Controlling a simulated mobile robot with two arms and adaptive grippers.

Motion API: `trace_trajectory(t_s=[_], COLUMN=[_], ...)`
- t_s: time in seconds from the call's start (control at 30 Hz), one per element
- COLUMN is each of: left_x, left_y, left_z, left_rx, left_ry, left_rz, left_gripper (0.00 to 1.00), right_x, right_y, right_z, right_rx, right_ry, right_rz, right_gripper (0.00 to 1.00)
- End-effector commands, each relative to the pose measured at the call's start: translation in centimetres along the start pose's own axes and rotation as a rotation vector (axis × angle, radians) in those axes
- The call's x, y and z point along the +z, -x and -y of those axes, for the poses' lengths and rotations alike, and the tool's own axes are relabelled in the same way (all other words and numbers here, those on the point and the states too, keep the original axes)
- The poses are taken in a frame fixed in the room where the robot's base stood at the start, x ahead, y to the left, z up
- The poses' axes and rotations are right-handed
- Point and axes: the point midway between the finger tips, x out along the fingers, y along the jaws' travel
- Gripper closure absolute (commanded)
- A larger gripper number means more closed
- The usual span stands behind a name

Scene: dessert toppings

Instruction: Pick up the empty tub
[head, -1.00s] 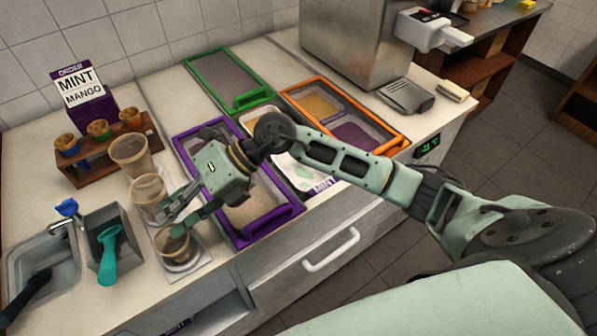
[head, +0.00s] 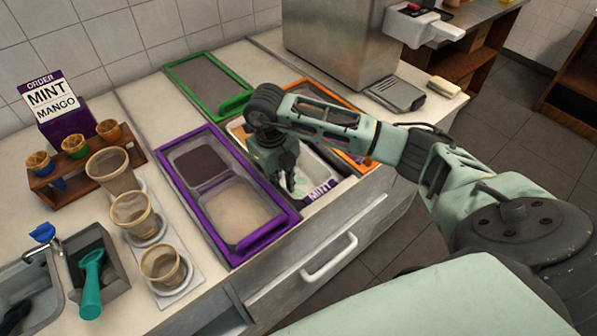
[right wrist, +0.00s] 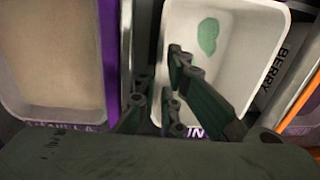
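The mint tub (right wrist: 243,30) is a white tub, bare inside except for a small green smear. In the head view it (head: 318,205) sits in the counter well right of the purple frame, with a purple MINT label on its near edge. Much of it is hidden behind my right arm. My right gripper (head: 290,182) points down at this tub. In the right wrist view its fingers (right wrist: 160,80) are apart, one over the tub's inside and one near its left wall. I cannot tell whether they touch the wall. My left gripper is not in view.
A purple frame (head: 197,218) holds a brown tub and a cream tub. A green-framed lid (head: 210,82) and an orange frame (head: 352,160) lie nearby. Several cups stand on the left, one being the nearest cup (head: 160,264). A steel machine (head: 335,45) stands behind.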

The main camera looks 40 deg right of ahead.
Motion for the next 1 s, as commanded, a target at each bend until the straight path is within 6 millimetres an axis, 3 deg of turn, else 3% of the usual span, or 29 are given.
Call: trace_trajectory(t_s=[0.2,0.4,0.5,1.0], left_x=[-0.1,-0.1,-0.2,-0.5], left_y=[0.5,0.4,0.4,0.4], left_z=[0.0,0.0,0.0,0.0], left_rx=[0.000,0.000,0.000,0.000], left_ry=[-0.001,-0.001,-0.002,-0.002], left_rz=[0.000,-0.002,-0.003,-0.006], left_gripper=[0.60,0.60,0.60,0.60], right_x=[0.0,0.0,0.0,0.1], right_y=[-1.9,-2.0,-2.0,-1.9], right_z=[-0.1,-0.1,-0.1,-0.1], right_rx=[0.002,0.002,0.002,0.002], right_ry=[0.001,0.002,0.001,0.001], right_rz=[0.001,0.002,0.002,0.003], right_gripper=[0.92,0.92,1.00,1.00])
